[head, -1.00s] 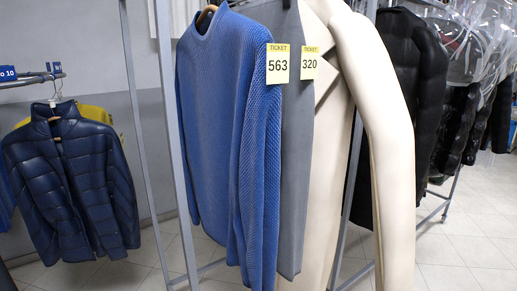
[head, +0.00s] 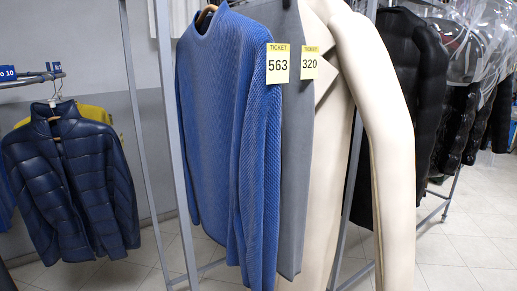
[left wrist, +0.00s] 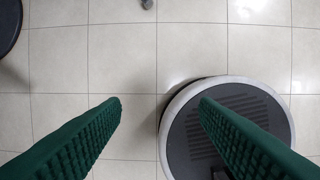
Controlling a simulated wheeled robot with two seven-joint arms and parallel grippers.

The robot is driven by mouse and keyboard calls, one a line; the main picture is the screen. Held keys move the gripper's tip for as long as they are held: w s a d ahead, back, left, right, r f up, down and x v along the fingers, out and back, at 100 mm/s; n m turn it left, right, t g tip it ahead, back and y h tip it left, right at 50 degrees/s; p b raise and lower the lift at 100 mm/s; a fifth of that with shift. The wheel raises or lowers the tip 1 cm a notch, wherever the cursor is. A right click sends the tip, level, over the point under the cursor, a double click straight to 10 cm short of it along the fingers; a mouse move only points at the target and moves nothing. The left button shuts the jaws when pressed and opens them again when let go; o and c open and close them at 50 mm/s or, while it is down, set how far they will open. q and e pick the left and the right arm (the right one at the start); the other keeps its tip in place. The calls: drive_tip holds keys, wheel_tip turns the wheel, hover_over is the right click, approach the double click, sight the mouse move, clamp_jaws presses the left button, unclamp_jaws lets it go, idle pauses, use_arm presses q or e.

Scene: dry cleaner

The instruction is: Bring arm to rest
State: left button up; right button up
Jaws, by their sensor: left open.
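My left gripper (left wrist: 160,100) shows in the left wrist view. Its two green ribbed fingers are wide apart with nothing between them. It points down over the pale tiled floor (left wrist: 125,60). Neither gripper shows in the head view, and my right gripper is in no view.
A blue sweater (head: 225,130) with ticket 563, a grey garment (head: 294,150) with ticket 320 and a cream coat (head: 385,130) hang on a metal rack (head: 165,90). A navy puffer jacket (head: 75,190) hangs at left. Dark jackets (head: 400,100) hang behind at right.

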use_arm(q)
drive_tip(key=s+a+f+g, duration=0.1)
drive_tip(key=s+a+f, duration=0.2)
drive_tip(key=s+f, duration=1.2)
drive_tip(key=shift+s, duration=0.55)
